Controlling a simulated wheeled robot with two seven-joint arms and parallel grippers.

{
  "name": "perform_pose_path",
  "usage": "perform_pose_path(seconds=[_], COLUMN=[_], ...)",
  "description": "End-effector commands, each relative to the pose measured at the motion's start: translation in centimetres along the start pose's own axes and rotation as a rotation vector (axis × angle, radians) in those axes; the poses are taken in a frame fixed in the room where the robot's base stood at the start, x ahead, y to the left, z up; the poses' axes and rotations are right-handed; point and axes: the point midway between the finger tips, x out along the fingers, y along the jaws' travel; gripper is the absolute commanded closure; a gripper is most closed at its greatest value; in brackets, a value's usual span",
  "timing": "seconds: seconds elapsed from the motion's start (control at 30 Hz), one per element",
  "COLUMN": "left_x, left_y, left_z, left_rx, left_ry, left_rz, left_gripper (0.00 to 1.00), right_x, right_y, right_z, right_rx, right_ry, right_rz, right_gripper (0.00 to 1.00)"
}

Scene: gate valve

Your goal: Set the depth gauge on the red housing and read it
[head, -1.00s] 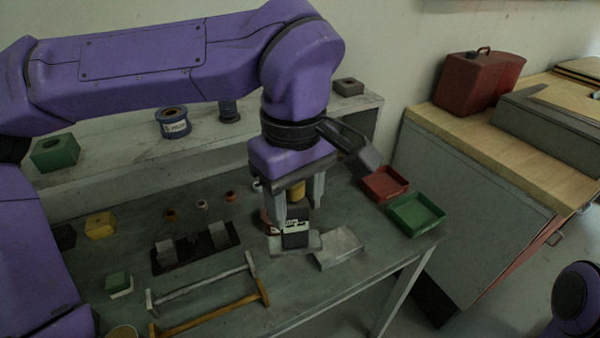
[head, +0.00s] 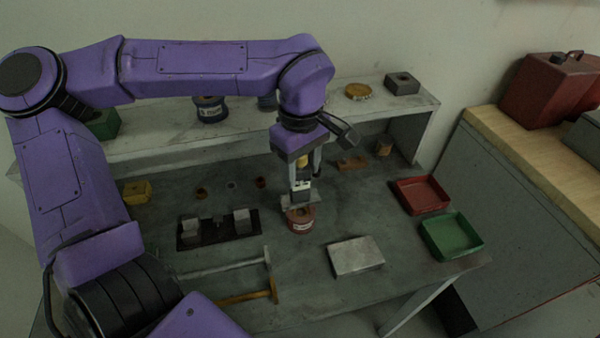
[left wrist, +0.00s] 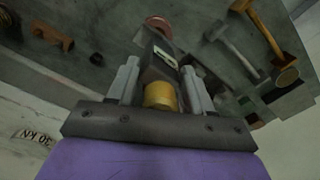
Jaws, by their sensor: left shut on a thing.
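My left gripper (head: 302,178) points down over the worktable and is shut on the depth gauge (head: 299,197), which has a dark body, pale display, yellow top and flat grey base. The red housing (head: 301,221), round with a white label, stands directly below the gauge. The gauge's base overlaps the housing's top edge in the head view; I cannot tell whether they touch. In the left wrist view the gauge (left wrist: 163,66) sits between the fingers, with the red housing (left wrist: 158,23) partly seen beyond it. The display cannot be read. My right gripper is not in view.
A grey block (head: 356,257) lies front right of the housing. A dark fixture with two pale blocks (head: 218,230) is left. Two hammers (head: 245,294) lie in front. Red (head: 421,194) and green (head: 451,236) trays stand right. A shelf (head: 160,143) runs behind.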

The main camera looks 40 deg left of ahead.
Motion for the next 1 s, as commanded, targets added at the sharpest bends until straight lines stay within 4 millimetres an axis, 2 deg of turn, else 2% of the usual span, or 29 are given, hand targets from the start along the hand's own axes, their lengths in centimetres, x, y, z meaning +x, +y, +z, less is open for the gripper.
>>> perform_pose_path(seconds=[0.1,0.23,0.67,0.7,0.73,0.77,1.0], left_x=[1.8,3.8,4.5,4.6,4.6,4.6,4.5], left_y=[0.5,0.4,0.5,0.5,0.5,0.5,0.5], left_z=[-0.8,-0.7,-0.7,-0.7,-0.7,-0.7,-0.7], left_rx=[0.0,0.0,0.0,0.0,0.0,0.0,0.0], left_ry=[-0.002,-0.002,-0.002,-0.002,-0.002,-0.002,-0.002], left_rz=[-0.007,-0.003,-0.001,-0.001,-0.001,-0.001,-0.001], left_gripper=[1.0,1.0,1.0,0.4,0.3,0.24,0.24], right_x=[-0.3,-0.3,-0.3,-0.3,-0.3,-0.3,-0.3], right_y=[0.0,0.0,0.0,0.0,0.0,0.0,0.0], right_z=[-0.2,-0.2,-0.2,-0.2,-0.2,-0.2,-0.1], right_rx=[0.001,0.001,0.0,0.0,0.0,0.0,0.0], right_ry=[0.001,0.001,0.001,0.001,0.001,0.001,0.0], right_rz=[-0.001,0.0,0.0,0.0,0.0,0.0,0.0], right_gripper=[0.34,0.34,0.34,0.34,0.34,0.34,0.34])
